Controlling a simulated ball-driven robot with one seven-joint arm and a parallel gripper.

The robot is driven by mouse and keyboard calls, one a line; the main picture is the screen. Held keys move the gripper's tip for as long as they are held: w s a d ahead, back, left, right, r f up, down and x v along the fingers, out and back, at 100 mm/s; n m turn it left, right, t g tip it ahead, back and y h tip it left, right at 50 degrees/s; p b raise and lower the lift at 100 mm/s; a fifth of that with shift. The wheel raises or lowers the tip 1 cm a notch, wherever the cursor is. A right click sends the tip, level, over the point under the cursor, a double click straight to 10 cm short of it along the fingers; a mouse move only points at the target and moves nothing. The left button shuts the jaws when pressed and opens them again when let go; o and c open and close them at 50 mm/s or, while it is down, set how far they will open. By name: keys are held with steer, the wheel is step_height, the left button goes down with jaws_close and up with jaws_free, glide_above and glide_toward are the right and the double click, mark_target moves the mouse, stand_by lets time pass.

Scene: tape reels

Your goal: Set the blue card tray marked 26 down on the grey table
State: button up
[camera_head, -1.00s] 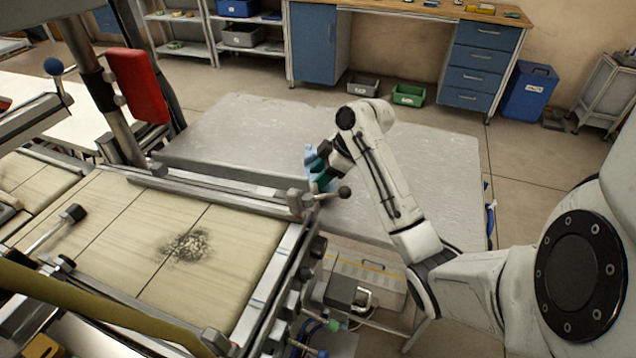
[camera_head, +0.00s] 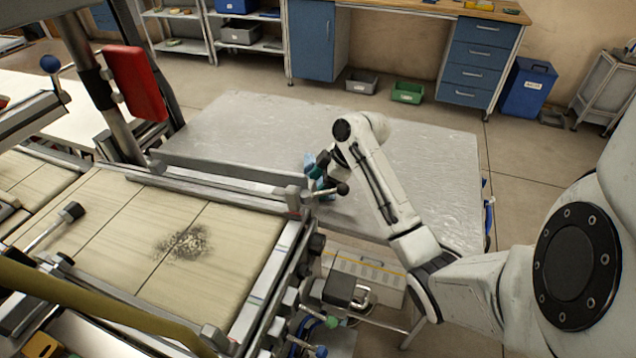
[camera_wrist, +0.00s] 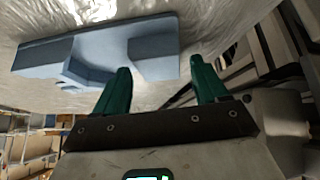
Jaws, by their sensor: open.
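The blue card tray (camera_wrist: 95,50) shows in the wrist view as a light blue block with a cut-out, resting against the grey table's surface as far as I can tell. No 26 marking is visible. In the head view only a small piece of the tray (camera_head: 309,162) shows beside my gripper. My gripper (camera_wrist: 160,70) has green fingers spread apart, with nothing clearly clamped between them. The fingertips are close to the tray's near edge; whether they touch is unclear. The grey table (camera_head: 250,125) lies under the tray.
A machine with a pale wooden bed (camera_head: 150,240) stands at the left, its metal rail and black knobs close to my gripper. The rest of the grey table is clear. A blue-drawered workbench (camera_head: 478,62) and a green bin (camera_head: 407,92) stand beyond.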

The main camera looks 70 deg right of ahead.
steer(key=v, duration=1.2)
steer(key=shift+d, duration=0.1)
